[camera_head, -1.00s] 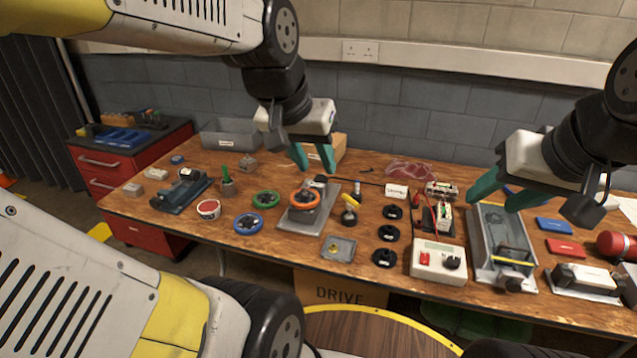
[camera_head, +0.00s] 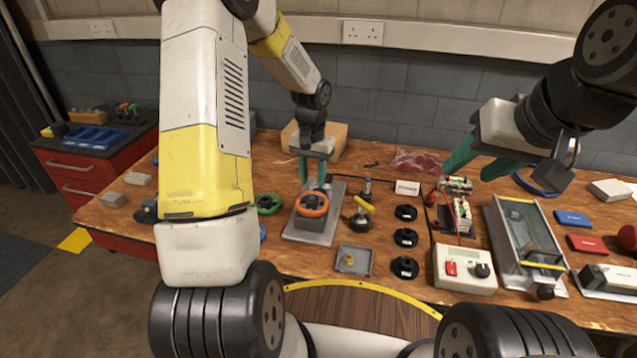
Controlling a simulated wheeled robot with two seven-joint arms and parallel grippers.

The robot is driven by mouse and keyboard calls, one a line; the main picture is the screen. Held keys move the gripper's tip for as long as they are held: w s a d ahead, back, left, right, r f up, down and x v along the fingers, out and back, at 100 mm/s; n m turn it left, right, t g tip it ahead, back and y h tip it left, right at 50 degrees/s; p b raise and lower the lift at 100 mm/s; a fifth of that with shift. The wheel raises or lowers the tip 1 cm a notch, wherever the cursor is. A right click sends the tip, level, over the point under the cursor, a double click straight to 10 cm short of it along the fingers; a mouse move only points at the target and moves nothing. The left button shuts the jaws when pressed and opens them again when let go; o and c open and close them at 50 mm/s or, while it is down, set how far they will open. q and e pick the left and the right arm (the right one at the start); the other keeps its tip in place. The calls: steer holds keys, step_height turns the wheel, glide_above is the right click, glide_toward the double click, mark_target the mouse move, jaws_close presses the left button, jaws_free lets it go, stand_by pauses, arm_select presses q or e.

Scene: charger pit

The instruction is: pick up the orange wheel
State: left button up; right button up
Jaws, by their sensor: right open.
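The orange wheel (camera_head: 311,204) sits on a grey block on a metal plate (camera_head: 328,235) near the middle of the bench. My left gripper (camera_head: 313,182) points down just behind and above the wheel. Its teal fingers are apart with nothing seen between them; whether a finger touches the wheel I cannot tell. My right gripper (camera_head: 470,173) is open and empty above the back right of the bench, well away from the wheel.
A green wheel (camera_head: 268,204) lies left of the plate, partly hidden by my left arm, which also covers much of the left bench. A yellow-handled tool (camera_head: 361,210) stands right of the plate. A cardboard box (camera_head: 328,136) is behind. Black discs (camera_head: 405,238) lie further right.

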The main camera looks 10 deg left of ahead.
mark_target(312, 197)
arm_select(q)
step_height(312, 197, down, 7)
steer(key=shift+s+a+f, duration=0.1)
steer(key=shift+s+f, duration=0.05)
steer(key=shift+c, duration=0.3)
jaws_close()
